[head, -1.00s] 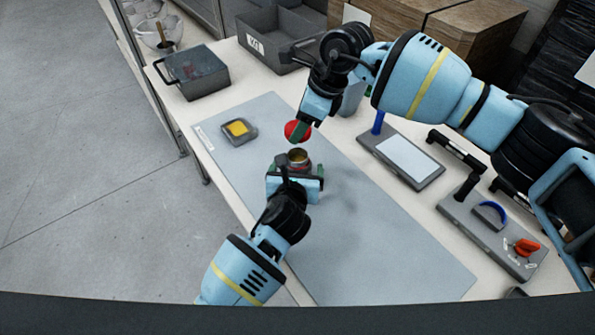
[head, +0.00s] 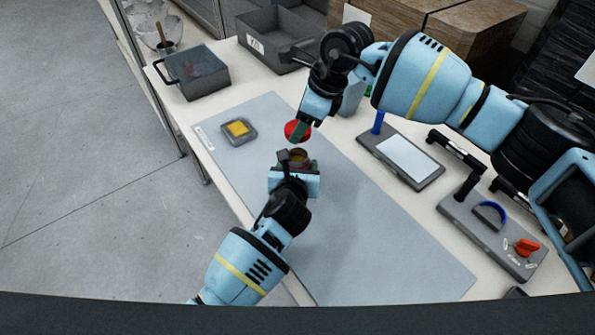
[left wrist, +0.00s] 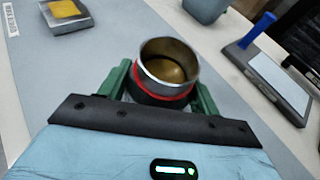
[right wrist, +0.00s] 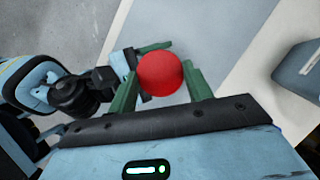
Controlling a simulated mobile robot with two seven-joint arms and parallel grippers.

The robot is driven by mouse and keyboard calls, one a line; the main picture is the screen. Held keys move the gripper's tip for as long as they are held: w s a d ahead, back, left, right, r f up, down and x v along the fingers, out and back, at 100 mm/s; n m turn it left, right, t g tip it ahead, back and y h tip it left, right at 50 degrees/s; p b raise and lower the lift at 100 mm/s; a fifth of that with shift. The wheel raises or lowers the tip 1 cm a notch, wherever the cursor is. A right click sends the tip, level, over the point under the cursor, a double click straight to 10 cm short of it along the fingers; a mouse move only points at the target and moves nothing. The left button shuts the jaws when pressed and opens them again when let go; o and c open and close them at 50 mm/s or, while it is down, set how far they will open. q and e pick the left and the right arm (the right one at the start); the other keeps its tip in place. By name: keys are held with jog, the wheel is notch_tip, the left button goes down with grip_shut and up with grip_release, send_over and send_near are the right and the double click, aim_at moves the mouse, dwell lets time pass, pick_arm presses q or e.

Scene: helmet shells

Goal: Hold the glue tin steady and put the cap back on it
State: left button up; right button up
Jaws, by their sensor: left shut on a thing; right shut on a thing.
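The glue tin (head: 299,157) is an open metal cylinder with a red band, standing on the grey-blue mat. My left gripper (head: 297,168) is shut around it; in the left wrist view the green fingers press its sides, and amber glue shows inside the tin (left wrist: 167,72). The red round cap (head: 297,131) is in my right gripper (head: 301,136), above and just behind the tin in the head view. In the right wrist view the cap (right wrist: 161,74) sits between the two green fingers and hides the tin.
A small grey dish with a yellow pad (head: 238,130) lies on the mat (head: 370,250) to the left. A grey bin (head: 195,75) stands at the table's far left. A board with a white panel (head: 405,160) and a tool board (head: 490,235) lie right. The mat's front is clear.

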pick_arm(q)
jog(key=c, duration=0.4)
jog(key=shift+o, duration=0.2)
pick_arm(e)
send_over(301, 149)
jog(key=s, duration=0.2)
jog(key=shift+s+f, duration=0.15)
jog(key=shift+f, duration=2.35)
jog(key=shift+f, duration=0.1)
jog(key=shift+f, duration=0.8)
jog(key=shift+f, duration=0.55)
pick_arm(q)
grip_shut()
pick_arm(e)
jog(key=shift+s+m+t, duration=0.1)
jog(key=shift+m+t, duration=0.6)
jog(key=shift+m, duration=1)
